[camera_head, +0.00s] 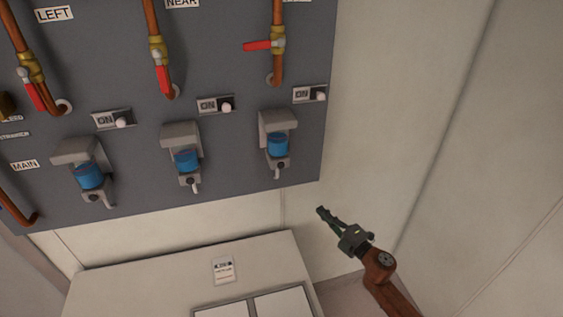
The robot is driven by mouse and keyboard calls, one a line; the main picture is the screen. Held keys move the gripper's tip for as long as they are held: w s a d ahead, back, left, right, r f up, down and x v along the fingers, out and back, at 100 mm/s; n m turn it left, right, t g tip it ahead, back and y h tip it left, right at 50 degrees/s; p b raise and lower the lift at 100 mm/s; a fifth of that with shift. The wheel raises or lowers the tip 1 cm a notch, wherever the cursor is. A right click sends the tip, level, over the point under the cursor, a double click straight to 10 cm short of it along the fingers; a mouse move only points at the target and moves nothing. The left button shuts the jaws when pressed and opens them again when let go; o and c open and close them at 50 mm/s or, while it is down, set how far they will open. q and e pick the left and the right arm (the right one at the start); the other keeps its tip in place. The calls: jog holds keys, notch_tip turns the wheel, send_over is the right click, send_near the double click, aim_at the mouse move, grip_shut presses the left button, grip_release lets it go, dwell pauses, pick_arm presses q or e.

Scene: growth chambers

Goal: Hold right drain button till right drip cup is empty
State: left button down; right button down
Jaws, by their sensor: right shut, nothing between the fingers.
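The right drip cup (277,145) sits in a grey bracket at the lower right of the dark panel. Blue shows in it. A small dark round button (281,165) is on the grey part just below this cup, with a short light spout under it. My right gripper (322,211) is shut and empty. In the picture it is below and right of the cup, beyond the panel's lower right corner, and apart from the button. My left gripper is out of view.
A middle cup (186,160) and a left cup (89,176) also show blue. Copper pipes with red-handled valves (258,45) and ON switches (310,94) are above. A pale cabinet (150,282) stands below. The wall right of the panel is bare.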

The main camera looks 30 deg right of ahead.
aim_at(281, 165)
jog(key=s+a+r+n+y, duration=0.2)
jog(key=a+r+n, duration=0.1)
jog(key=a+r, duration=0.2)
jog(key=s+a+r+n+y+p, duration=0.1)
jog(key=s+a+r+n+y, duration=0.2)
jog(key=a+r, duration=0.3)
jog(key=s+a+r+n+y+p, duration=0.1)
jog(key=a+r+n, duration=0.4)
jog(key=r, duration=0.6)
jog(key=shift+s+a+r+g+y, duration=0.2)
jog(key=shift+s+r+g+y, duration=0.15)
jog(key=shift+s+y, duration=0.6)
jog(key=shift+w+y, duration=0.25)
jog(key=shift+w, duration=0.05)
jog(key=w+d, duration=0.2)
jog(key=w, duration=0.6)
jog(key=shift+w, duration=0.3)
jog(key=shift+w+d, duration=0.15)
jog(key=shift+w, duration=0.25)
